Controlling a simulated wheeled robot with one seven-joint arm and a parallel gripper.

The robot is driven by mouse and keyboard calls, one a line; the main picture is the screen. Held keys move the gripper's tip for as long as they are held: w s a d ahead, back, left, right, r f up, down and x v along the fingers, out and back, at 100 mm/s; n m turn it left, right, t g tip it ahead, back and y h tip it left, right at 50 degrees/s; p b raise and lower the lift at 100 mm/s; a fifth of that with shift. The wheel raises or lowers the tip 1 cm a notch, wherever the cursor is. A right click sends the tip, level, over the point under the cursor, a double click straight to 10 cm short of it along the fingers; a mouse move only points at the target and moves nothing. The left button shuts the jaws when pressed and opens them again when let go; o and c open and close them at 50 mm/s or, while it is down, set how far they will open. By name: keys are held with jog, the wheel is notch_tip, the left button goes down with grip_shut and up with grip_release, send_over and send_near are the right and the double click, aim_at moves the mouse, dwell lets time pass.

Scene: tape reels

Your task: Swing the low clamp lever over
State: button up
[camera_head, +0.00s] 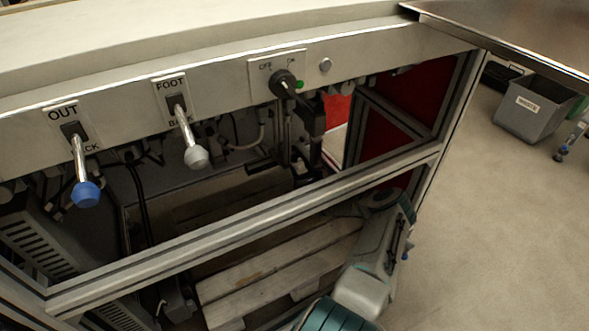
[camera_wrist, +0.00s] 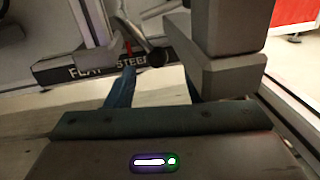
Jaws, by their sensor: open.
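In the wrist view, a plate (camera_wrist: 85,68) lettered "FLAT" and "STEEP" sits low ahead of me. A lever with a bent metal rod (camera_wrist: 132,27) and a round dark knob (camera_wrist: 157,58) stands in front of it, with a small red mark beside the rod. My gripper (camera_wrist: 158,78) is open, its two blue fingers apart and pointing toward the plate. The knob appears between the fingertips, a little beyond them; no contact shows. A thick grey block (camera_wrist: 222,75) covers the plate's right end. I cannot make out my gripper or this lever in the head view.
A front panel carries a blue-knobbed lever (camera_head: 86,193), a grey-knobbed lever (camera_head: 195,156) and a dark rotary switch (camera_head: 284,82). A frame rail (camera_head: 250,225) crosses below, above wooden slats (camera_head: 270,275). A grey bin (camera_head: 538,108) stands on open floor at right.

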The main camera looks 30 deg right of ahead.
aim_at(295, 161)
jog(key=shift+w+d+b, duration=0.2)
jog(key=shift+w+b, duration=0.65)
jog(key=shift+w, duration=1.35)
